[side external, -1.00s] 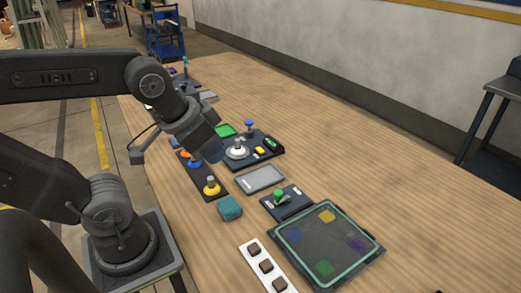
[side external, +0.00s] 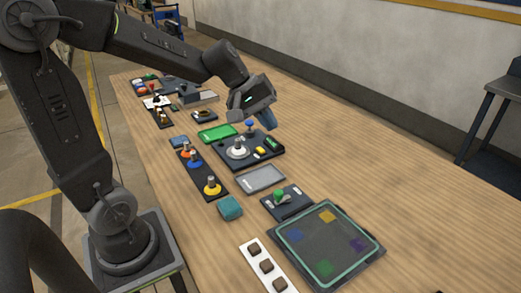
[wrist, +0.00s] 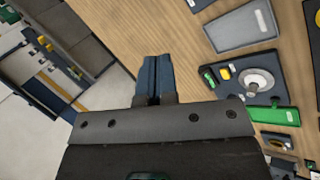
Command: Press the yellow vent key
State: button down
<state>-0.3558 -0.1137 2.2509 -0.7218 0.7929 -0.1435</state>
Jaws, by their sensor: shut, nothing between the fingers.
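The yellow vent key (side external: 260,150) is a small yellow block on the dark panel (side external: 240,160), beside a white round knob (side external: 238,150) and a green piece (side external: 272,143). In the wrist view the yellow key (wrist: 224,73) shows right of the fingers, next to the green piece (wrist: 208,77) and the white knob (wrist: 257,83). My gripper (side external: 270,122) is shut and empty. Its blue fingers are near the panel's far right edge in the side view, apart from the key. In the wrist view the shut fingers (wrist: 154,62) point at bare wood.
A grey tray (side external: 262,179), a green tray (side external: 217,132) and a strip with orange, blue and yellow knobs (side external: 199,174) surround the panel. The tabletop to the right is clear.

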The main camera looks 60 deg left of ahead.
jog(key=w+a+f+n+t, duration=0.2)
jog(key=w+a+f+n, duration=0.4)
jog(key=a, duration=0.3)
jog(key=n+t, duration=0.1)
jog(key=n, duration=0.4)
send_over(260, 150)
notch_tip(260, 150, down, 3)
jog(key=shift+f, duration=4.35)
jog(key=shift+f, duration=0.15)
jog(key=shift+f, duration=0.25)
